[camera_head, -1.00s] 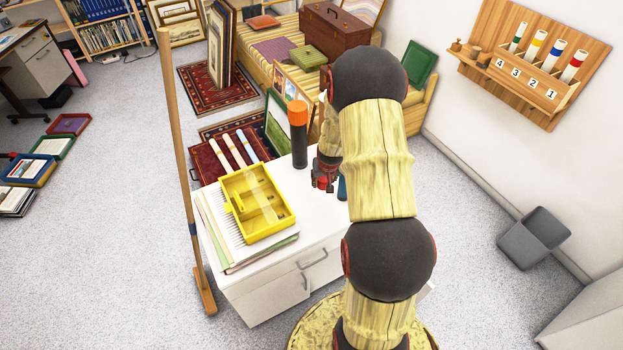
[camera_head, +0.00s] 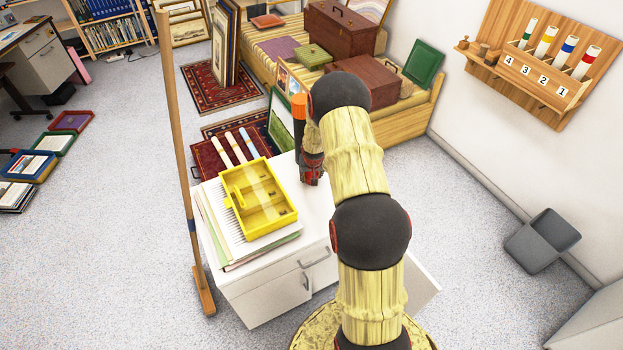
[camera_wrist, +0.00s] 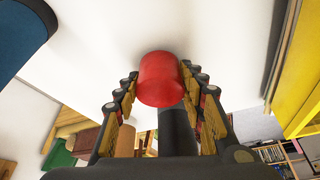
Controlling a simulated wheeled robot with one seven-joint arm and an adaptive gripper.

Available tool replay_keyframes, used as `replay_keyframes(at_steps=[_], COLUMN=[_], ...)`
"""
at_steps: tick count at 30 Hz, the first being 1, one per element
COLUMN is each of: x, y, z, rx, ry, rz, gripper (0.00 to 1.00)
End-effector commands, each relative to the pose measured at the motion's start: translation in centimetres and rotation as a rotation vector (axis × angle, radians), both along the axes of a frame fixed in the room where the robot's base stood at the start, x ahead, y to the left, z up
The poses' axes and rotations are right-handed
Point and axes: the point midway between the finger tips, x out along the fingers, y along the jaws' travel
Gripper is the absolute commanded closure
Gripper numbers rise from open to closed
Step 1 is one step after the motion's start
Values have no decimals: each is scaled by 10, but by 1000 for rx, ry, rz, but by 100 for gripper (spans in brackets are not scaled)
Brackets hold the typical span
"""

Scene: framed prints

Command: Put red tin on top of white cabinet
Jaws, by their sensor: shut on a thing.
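The red tin (camera_wrist: 158,80) is between the two fingers of my gripper (camera_wrist: 160,95) in the wrist view, with the white cabinet top behind it. My gripper (camera_head: 312,178) is shut on it. In the head view the gripper hangs over the right part of the white cabinet (camera_head: 315,212), and the tin is hard to make out there. I cannot tell whether the tin touches the cabinet top.
A yellow tray (camera_head: 284,216) lies on papers on the cabinet's left side. A dark bottle with an orange cap (camera_head: 299,105) stands just behind my gripper. A blue object (camera_wrist: 22,35) is near the gripper. A wooden pole (camera_head: 180,150) stands left of the cabinet.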

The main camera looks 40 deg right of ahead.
Motion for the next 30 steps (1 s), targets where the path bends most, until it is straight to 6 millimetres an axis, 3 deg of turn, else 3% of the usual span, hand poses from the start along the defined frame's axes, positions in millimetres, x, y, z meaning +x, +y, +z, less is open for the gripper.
replay_keyframes(at_steps=[2,13,14,23,30], x=[1,1,1,0,0], y=[-1,-1,-1,-1,-1], z=[-9,-11,-12,-11,-11], rx=[-2,-2,-2,-1,-1], ry=[-2,-3,-2,-2,-2], rz=[0,0,0,0,0], gripper=[89,89,59,42,42])
